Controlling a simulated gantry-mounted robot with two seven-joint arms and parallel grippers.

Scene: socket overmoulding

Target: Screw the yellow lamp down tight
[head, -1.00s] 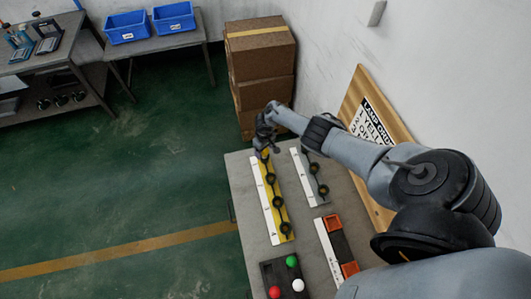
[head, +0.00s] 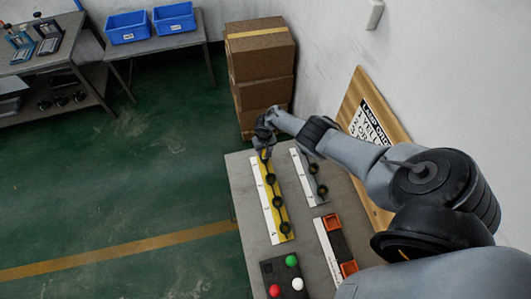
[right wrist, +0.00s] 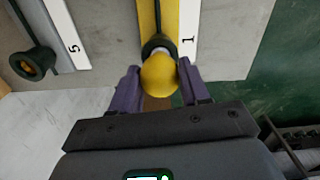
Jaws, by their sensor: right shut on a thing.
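The yellow lamp (right wrist: 159,78) is a round bulb at the black socket (right wrist: 156,44) by label 1 on the yellow strip. In the right wrist view its pale base meets the socket's mouth; how deep it sits I cannot tell. My right gripper (right wrist: 158,82) is shut on the lamp, one purple finger on each side. In the head view my right gripper (head: 264,150) is at the far end of the yellow strip (head: 276,210) and hides the lamp. Several other black sockets along that strip look empty. My left gripper is not in view.
A grey strip with black sockets (head: 317,180) lies to the right. A dark tray (head: 268,270) holds red, green and white lamps at the near end. Orange bins (head: 349,268) stand near it. A lamp-order board (head: 372,120) leans on the wall, behind my right arm.

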